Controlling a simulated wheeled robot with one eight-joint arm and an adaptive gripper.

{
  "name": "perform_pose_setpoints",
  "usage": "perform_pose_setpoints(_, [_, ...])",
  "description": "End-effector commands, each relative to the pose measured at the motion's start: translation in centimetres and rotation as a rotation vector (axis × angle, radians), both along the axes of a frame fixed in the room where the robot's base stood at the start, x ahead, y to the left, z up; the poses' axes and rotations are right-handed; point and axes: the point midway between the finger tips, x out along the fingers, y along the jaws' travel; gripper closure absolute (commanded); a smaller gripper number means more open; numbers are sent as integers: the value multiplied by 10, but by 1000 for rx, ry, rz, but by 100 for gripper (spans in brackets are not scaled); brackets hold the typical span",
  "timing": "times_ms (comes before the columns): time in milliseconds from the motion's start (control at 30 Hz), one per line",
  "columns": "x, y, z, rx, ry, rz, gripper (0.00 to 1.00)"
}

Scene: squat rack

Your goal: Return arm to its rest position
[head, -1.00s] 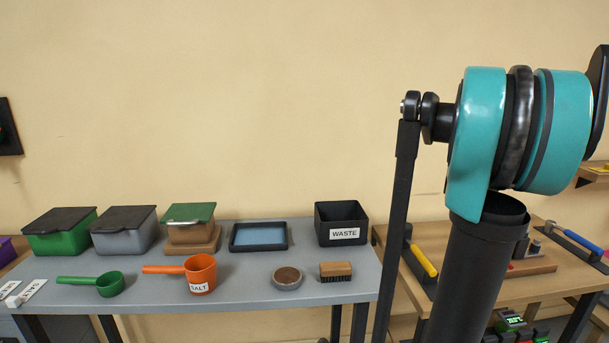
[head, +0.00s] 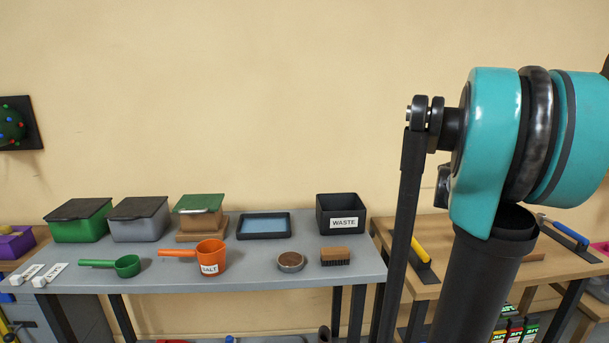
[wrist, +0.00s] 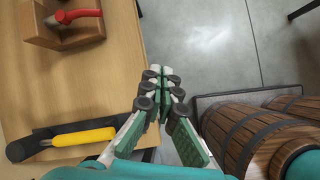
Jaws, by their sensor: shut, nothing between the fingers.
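My gripper (wrist: 160,88) shows in the wrist view with its fingers together and nothing between them. It is over the edge of a wooden table, with grey floor beyond it. My teal and black arm fills the right of the head view, and my gripper is not visible there.
In the wrist view, a yellow-handled tool (wrist: 80,138) and a red-handled tool (wrist: 75,16) are on the wooden table (wrist: 100,75). Wooden barrels (wrist: 235,135) stand close on the right. In the head view, a grey table (head: 240,275) holds bins, scoops, a brush and a waste box (head: 341,204).

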Motion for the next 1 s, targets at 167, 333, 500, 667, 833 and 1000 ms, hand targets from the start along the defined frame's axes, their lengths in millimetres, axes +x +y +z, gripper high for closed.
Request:
perform_pose_setpoints(167, [-1,42,-20,49,-124,-97,100])
perform_pose_setpoints(333, [-7,98,-47,139,-283,-248,100])
perform_pose_setpoints(500, [-29,176,-86,305,-470,-497,100])
perform_pose_setpoints(667, [-60,242,-120,480,-585,-761,100])
perform_pose_setpoints(833, [-90,287,-144,616,-630,-986,100])
perform_pose_setpoints(1000, [-104,304,-154,673,-637,-1096,100])
